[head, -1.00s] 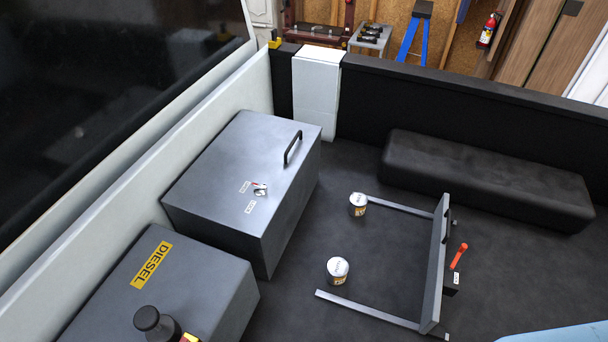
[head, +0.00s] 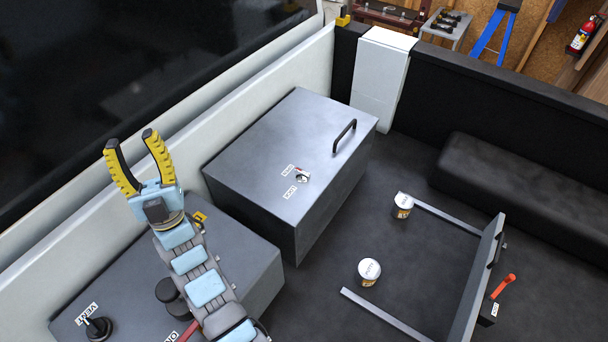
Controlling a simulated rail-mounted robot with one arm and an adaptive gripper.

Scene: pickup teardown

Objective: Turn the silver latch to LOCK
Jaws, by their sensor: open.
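Which label the latch points at I cannot tell. A black handle (head: 344,135) stands on the same lid, near its right edge. My gripper (head: 133,150) has yellow and black fingers spread apart and empty. It is up and left of the latch, well apart from it.
A second grey box (head: 249,262) with a black knob (head: 97,328) lies under my arm. Two small cans, one nearer (head: 369,272) and one farther (head: 403,205), stand on the dark floor by a metal frame (head: 478,280) with an orange lever (head: 503,287). A black bench (head: 530,190) is at right.

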